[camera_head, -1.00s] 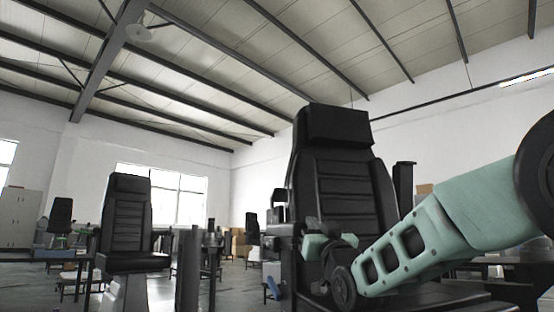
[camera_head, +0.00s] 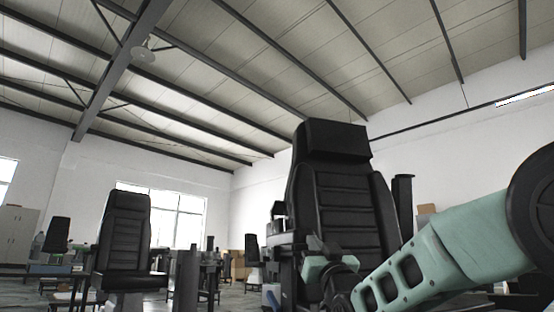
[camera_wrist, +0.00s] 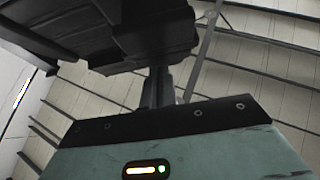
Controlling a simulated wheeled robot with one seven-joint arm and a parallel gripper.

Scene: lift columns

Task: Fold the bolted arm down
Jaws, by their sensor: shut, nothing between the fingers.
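A large black padded chair (camera_head: 336,200) stands upright ahead of me. An upright dark post-like part (camera_head: 403,205) shows at the right of its backrest; I cannot tell if it is the bolted arm folded up. A dark armrest-like part (camera_head: 279,226) shows at its left side. My gripper (camera_head: 318,245) is in front of the chair's lower left, partly hidden by my own green wrist. In the wrist view, my gripper's dark fingers (camera_wrist: 157,88) are together and empty. A broad dark padded part (camera_wrist: 155,35) lies just beyond them; contact cannot be told. No bolt is clear.
Another black chair (camera_head: 126,240) stands to the left, with a gap between it and the large chair. A dark grey cylinder (camera_head: 187,280) stands in that gap. Benches and a pale cabinet (camera_head: 17,235) are farther back left.

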